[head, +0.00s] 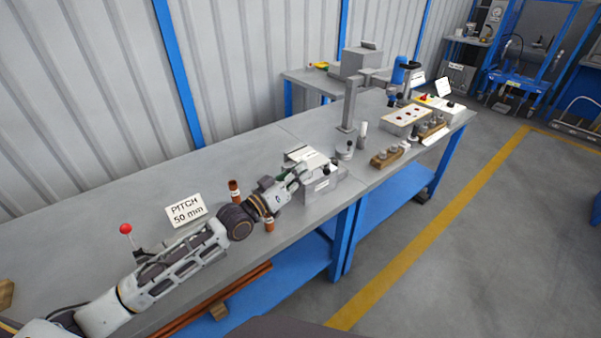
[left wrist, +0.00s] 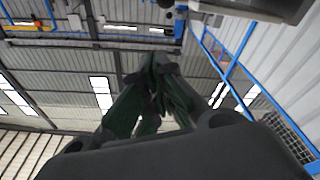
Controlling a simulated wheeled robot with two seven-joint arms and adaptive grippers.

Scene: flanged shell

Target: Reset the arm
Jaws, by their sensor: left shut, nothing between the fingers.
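My left arm reaches in from the lower left over the workbench (head: 120,195). My left gripper (head: 294,178) is shut and empty, close to a light grey box-shaped fixture (head: 322,188); whether they touch cannot be told. In the left wrist view the dark fingers (left wrist: 158,70) are together with nothing between them, against the roof and wall. A copper-brown cylindrical piece (head: 234,190) stands behind the wrist, and another (head: 269,224) is in front of it. My right gripper is out of view.
A "PITCH 50 mm" sign (head: 186,210) and a red-knobbed lever (head: 126,229) are beside my arm. Farther right are a stand with a column (head: 349,105), wooden blocks with grey parts (head: 386,158) and a perforated box (head: 406,118). The bench's back left is clear.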

